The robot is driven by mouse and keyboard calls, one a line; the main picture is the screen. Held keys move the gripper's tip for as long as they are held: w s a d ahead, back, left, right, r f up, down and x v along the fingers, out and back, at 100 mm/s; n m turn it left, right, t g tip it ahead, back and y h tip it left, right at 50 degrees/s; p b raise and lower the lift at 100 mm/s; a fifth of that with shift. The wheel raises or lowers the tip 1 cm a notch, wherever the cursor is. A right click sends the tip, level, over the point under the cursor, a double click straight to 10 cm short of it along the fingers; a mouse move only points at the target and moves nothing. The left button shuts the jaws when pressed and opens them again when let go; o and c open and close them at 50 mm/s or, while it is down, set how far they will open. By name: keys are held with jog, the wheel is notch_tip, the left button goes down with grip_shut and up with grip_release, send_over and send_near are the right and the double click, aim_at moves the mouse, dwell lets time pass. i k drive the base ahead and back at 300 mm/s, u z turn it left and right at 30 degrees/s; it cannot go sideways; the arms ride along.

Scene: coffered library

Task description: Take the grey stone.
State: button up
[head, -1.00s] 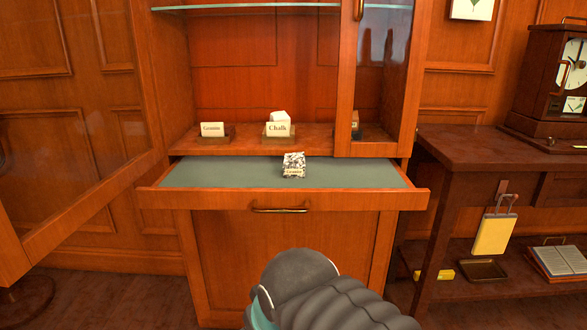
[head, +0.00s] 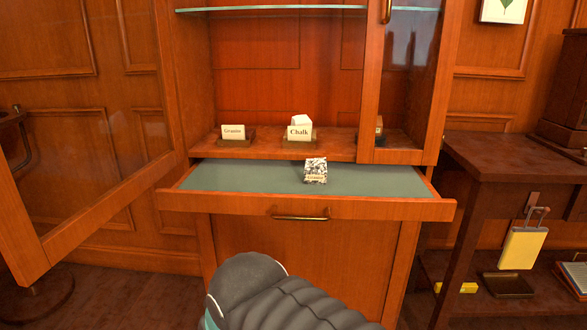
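No plain grey stone shows clearly in the head view. A wooden holder with a card reading Granite (head: 233,132) stands on the cabinet's lower shelf at the left, and I see no stone above its card. Beside it is a holder with a card reading Chalk (head: 299,133), with a white lump (head: 301,120) behind the card. A small black-and-white speckled item (head: 315,170) with a pale label lies in the open drawer (head: 240,178). My gripper is not in view; only part of my dark arm shows at the bottom.
The cabinet's left glass door (head: 85,135) stands open. Its right glass door (head: 407,80) covers the right part of the shelf, with a partly hidden object (head: 379,127) behind it. The pulled-out drawer juts forward. A dark side table (head: 515,155) stands at the right.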

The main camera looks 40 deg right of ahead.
aim_at(314, 174)
jog(key=u, duration=0.05)
jog(key=i, duration=0.15)
jog(key=z, duration=0.95)
